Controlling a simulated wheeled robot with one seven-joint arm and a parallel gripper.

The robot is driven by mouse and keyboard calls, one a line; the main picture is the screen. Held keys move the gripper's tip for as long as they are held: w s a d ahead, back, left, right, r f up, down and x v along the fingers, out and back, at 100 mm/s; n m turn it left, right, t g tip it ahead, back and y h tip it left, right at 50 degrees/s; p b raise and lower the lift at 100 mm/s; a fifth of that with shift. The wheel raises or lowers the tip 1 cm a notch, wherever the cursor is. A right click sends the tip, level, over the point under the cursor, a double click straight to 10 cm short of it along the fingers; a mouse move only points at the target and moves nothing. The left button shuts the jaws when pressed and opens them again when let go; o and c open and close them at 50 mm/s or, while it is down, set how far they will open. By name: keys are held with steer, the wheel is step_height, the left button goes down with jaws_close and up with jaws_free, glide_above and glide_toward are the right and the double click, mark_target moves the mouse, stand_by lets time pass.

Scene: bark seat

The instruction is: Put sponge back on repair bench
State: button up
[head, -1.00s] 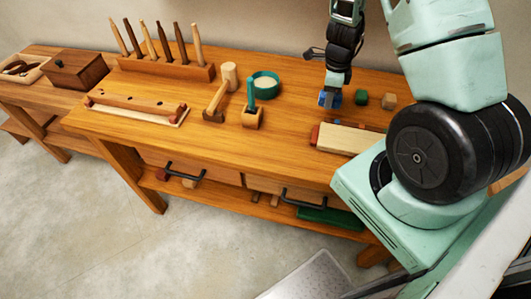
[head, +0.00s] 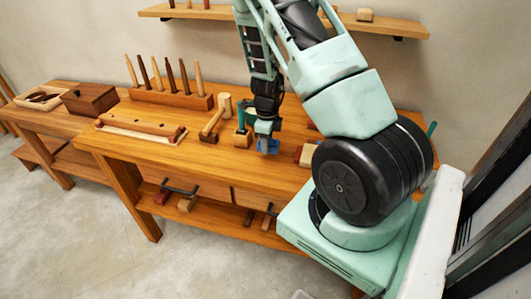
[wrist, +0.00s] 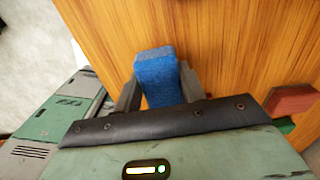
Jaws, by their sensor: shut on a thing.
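The sponge (wrist: 157,75) is a small blue block. In the wrist view it stands between the two dark fingers of my gripper (wrist: 160,88), which is shut on it. In the head view the sponge (head: 268,147) is at the tip of my gripper (head: 266,138), over the front middle of the wooden repair bench (head: 225,160). I cannot tell whether the sponge touches the bench top. Bench wood also fills much of the wrist view (wrist: 240,45).
A tool rack (head: 172,98) is further left. My arm hides the bench's right part. Bare bench top lies left-front of the sponge.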

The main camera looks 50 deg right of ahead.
mark_target(267, 158)
steer(key=shift+f, duration=2)
steer(key=shift+f, duration=0.1)
steer(key=o, duration=0.9)
steer(key=shift+o, duration=0.2)
